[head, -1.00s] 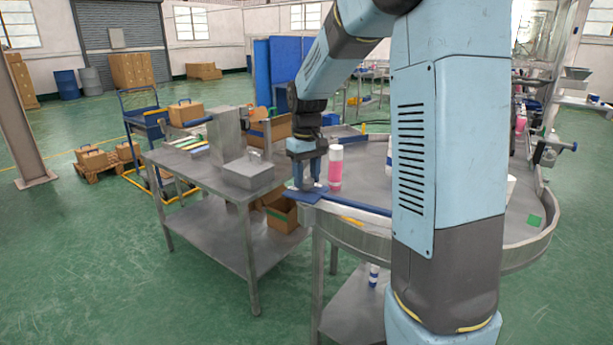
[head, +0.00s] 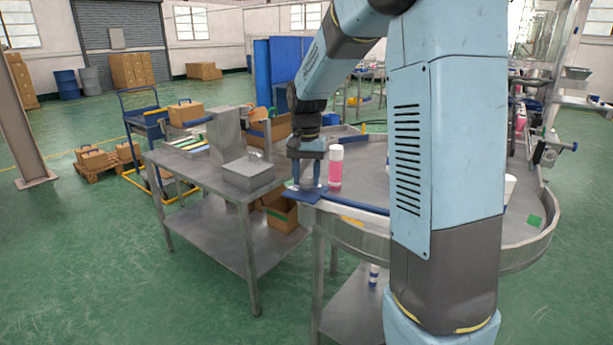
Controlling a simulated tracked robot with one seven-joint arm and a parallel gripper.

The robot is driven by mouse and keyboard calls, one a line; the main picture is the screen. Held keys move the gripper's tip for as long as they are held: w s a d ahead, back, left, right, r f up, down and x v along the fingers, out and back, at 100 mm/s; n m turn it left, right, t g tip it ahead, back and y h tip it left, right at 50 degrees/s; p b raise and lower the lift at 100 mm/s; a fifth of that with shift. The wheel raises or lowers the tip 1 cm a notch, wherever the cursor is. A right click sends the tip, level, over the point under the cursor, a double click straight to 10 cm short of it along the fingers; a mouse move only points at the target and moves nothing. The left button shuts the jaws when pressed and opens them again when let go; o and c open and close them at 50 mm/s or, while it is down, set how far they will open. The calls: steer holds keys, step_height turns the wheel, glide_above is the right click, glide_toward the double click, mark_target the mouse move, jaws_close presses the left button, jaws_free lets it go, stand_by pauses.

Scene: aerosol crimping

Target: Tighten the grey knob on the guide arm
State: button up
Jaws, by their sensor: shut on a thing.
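My gripper (head: 307,186) points straight down at the near left rim of the round steel table (head: 345,232). Its fingers are closed around the grey knob at the blue end of the guide arm (head: 350,206). The knob itself is mostly hidden between the fingers and too small to make out. The guide arm runs right from there as a blue and white bar along the table rim, until my arm hides it.
A pink can with a white top (head: 335,168) stands upright just right of my gripper. A steel side table (head: 210,190) with a grey metal box (head: 248,174) is to the left.

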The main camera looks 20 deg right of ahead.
mark_target(306, 180)
stand_by(0.4)
steer(key=o, duration=1.1)
steer(key=shift+c, duration=0.2)
step_height(306, 180, up, 14)
steer(key=shift+f, duration=0.15)
